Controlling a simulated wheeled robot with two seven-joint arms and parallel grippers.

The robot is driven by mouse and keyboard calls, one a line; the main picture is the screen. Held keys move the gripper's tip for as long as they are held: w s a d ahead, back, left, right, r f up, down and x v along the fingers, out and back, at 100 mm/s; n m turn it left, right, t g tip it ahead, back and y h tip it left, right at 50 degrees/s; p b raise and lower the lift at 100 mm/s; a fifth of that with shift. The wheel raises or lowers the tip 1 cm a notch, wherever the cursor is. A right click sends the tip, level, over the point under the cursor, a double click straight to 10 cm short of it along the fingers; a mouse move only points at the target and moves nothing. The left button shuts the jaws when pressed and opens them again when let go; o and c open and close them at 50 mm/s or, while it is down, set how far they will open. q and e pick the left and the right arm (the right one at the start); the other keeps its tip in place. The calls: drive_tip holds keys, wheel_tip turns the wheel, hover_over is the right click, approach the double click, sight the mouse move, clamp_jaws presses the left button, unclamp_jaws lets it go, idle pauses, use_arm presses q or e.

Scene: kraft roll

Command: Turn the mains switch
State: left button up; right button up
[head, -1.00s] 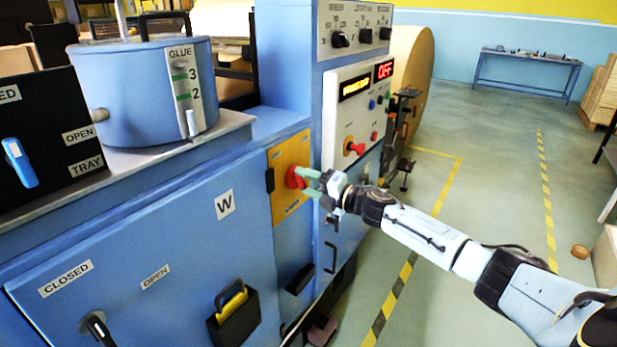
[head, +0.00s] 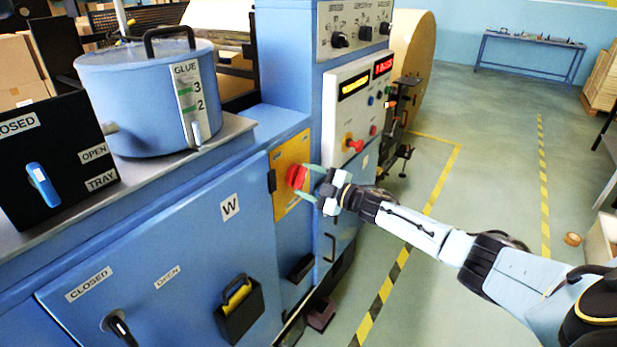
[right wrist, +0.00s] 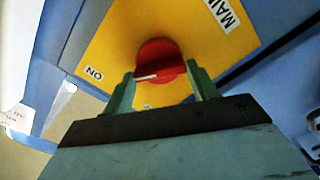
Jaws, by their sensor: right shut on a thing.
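The mains switch is a round red knob (head: 294,176) on a yellow plate (head: 290,152) on the blue machine's side. It also shows in the right wrist view (right wrist: 158,58), with a white mark pointing left, just below the ON label (right wrist: 95,73). Part of a MAIN label (right wrist: 222,12) shows at the upper right. My right gripper (head: 305,183) is shut on the knob, its green fingers on either side; the fingers partly cover it in the head view. My left gripper is not in view.
Above and right of the switch is a panel with a red-and-yellow knob (head: 354,144) and lit displays. A blue glue pot (head: 135,95) stands at left. A black holder (head: 240,308) juts from the door below. The floor (head: 490,160) at right is mostly clear.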

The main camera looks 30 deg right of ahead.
drive_tip(key=shift+m+p, duration=0.35)
drive_tip(key=shift+m, duration=0.75)
drive_tip(key=o, duration=1)
drive_tip(key=v, duration=1.3)
drive_tip(key=shift+s+p, duration=0.2)
drive_tip(key=shift+p, duration=0.2)
drive_tip(key=shift+d, duration=0.15)
